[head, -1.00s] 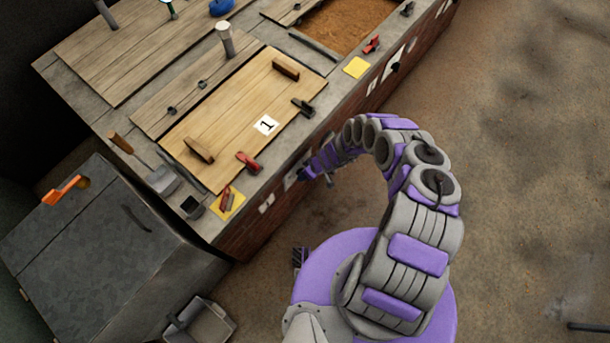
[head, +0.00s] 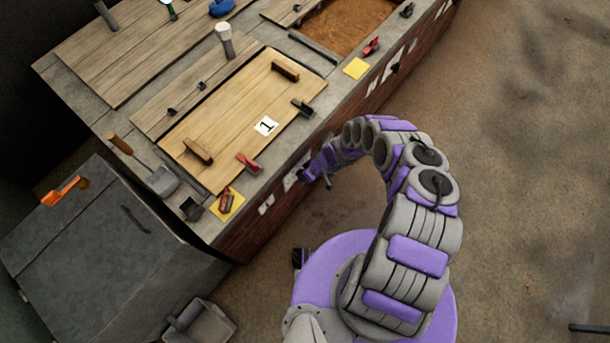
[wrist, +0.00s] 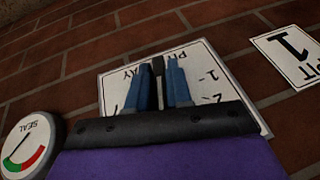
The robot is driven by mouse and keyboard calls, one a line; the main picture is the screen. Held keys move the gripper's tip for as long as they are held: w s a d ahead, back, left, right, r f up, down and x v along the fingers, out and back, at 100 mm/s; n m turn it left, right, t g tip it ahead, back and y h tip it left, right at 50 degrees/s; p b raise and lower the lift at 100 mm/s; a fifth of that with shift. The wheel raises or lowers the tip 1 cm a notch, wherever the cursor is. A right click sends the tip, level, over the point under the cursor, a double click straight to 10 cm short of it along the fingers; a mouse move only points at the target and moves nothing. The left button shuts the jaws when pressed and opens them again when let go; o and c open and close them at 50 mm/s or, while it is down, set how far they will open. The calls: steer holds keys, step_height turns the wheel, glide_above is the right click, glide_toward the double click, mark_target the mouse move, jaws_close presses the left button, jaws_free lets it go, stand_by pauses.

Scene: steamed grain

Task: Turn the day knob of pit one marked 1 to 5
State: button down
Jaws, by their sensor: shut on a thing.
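The day dial plate (wrist: 205,62) is a white card on the brick wall, seen upside down in the wrist view, with "DAY" and some numbers showing. A small dark knob (wrist: 158,66) stands at its middle. My gripper (wrist: 160,80) has two blue fingers closed around this knob. The gripper hides much of the dial, so the pointed-to number cannot be told. A "PIT 1" sign (wrist: 290,55) is to the right in the wrist view. In the head view my gripper (head: 304,174) is at the pit's front wall, below the wooden lid marked 1 (head: 235,110).
A round seal gauge (wrist: 30,143) is beside the dial in the wrist view. Red clamps (head: 249,162) and yellow pads (head: 356,68) lie along the pit edge. A grey cabinet (head: 100,240) stands at the left. The floor (head: 520,180) at the right is mostly clear.

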steer(key=shift+w, duration=0.3)
steer(key=shift+w+g+y+b, duration=0.2)
steer(key=shift+g+y+b, duration=0.1)
steer(key=shift+b, duration=0.65)
steer(key=shift+r+m+g+y+b, duration=0.15)
steer(key=shift+m+g+y+b, duration=0.15)
steer(key=shift+g+y+b, duration=0.35)
steer(key=shift+r, duration=0.1)
steer(key=c, duration=1.1)
jaws_free()
steer(key=shift+w, duration=0.1)
steer(key=shift+g, duration=0.25)
steer(key=shift+s+a+f, duration=0.1)
steer(key=shift+s+f, duration=0.1)
steer(key=shift+s, duration=0.05)
steer(key=p+v, duration=0.5)
steer(key=v, duration=1.2)
steer(key=shift+r, duration=0.1)
